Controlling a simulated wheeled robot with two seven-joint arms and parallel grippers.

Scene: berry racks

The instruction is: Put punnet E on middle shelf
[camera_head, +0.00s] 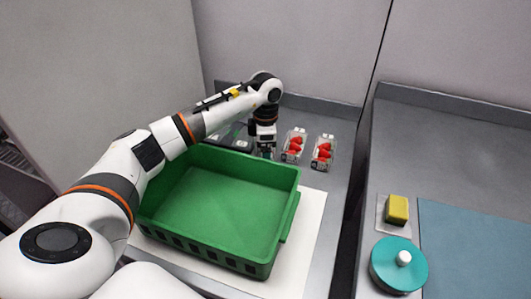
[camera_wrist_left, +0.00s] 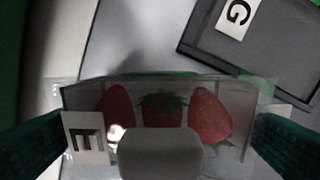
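Punnet E, a clear box with red strawberries (camera_wrist_left: 162,110), shows in the left wrist view with a white label E (camera_wrist_left: 86,138) at its left end. In that view the dark green fingers of my left gripper (camera_wrist_left: 160,142) stand at either end of it, close against or touching it. I cannot tell whether they grip it. A pale rounded block hides its lower middle. In the head view my left gripper (camera_head: 265,152) points down beyond the crate's far right corner, and punnet E is not distinct there. No middle shelf can be made out. My right gripper is out of view.
A green crate (camera_head: 285,222) stands in front of my left gripper, empty. Two strawberry punnets (camera_head: 295,145) (camera_head: 323,152) are right of it. A dark tray (camera_wrist_left: 250,62) labelled G lies nearby. On the right counter are a yellow block (camera_head: 397,210) and a teal lidded pot (camera_head: 395,268).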

